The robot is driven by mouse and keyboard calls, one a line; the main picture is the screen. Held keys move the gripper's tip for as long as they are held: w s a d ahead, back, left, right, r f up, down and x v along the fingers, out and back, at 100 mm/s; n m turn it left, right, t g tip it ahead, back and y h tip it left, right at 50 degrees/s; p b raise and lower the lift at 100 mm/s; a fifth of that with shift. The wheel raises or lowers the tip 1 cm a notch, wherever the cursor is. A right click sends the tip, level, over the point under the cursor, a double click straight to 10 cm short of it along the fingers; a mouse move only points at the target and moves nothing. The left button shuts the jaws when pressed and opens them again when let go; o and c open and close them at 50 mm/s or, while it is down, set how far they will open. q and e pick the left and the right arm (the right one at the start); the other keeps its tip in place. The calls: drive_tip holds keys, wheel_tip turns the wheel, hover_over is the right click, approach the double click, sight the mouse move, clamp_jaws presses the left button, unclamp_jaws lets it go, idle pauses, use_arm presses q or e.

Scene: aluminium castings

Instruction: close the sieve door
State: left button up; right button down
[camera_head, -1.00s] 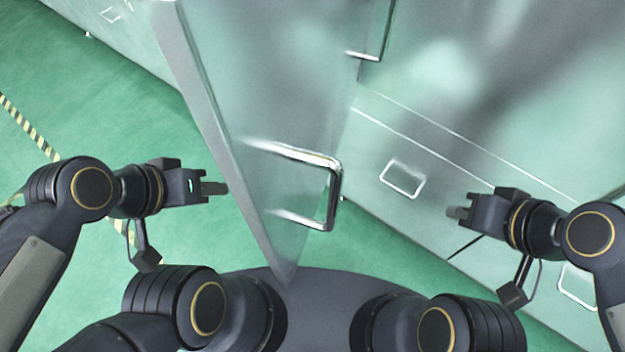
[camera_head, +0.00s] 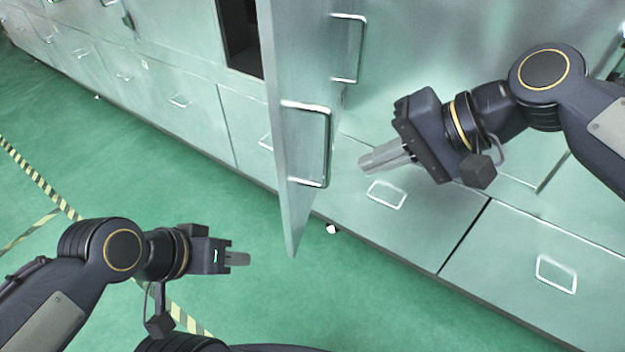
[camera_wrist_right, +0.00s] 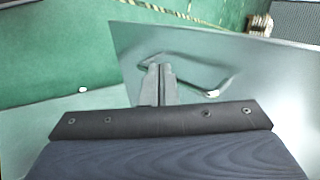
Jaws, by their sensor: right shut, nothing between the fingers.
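The sieve door (camera_head: 285,215) is a grey metal panel standing open, seen nearly edge-on in the head view, with a dark opening (camera_head: 241,38) behind it on the left. It carries a bar handle (camera_head: 326,150), and another handle (camera_head: 362,50) shows to its right. My right gripper (camera_head: 364,166) is shut and empty, to the right of the door and pointing towards it. In the right wrist view the shut fingers (camera_wrist_right: 159,68) appear in front of the door panel (camera_wrist_right: 220,55) and a handle (camera_wrist_right: 212,93); contact cannot be told. My left gripper (camera_head: 246,258) is low on the left, apart from the door, its fingers looking together.
A long row of green-grey cabinets (camera_head: 180,130) runs along the back, with recessed handles on lower drawers (camera_head: 386,194). A small white object (camera_head: 331,229) lies on the floor by the door's foot. Green floor (camera_head: 120,170) with striped tape is clear at the left.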

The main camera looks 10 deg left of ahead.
sight(291, 180)
drive_tip(key=x, duration=0.3)
drive_tip(key=a+r+x, duration=0.1)
drive_tip(key=x, duration=0.2)
drive_tip(key=p+x, duration=0.1)
drive_tip(key=x, duration=0.3)
drive_tip(key=shift+s+a+r, duration=0.1)
drive_tip(key=shift+a+r, duration=0.15)
drive_tip(key=shift+a, duration=0.5)
drive_tip(key=shift+a, duration=0.1)
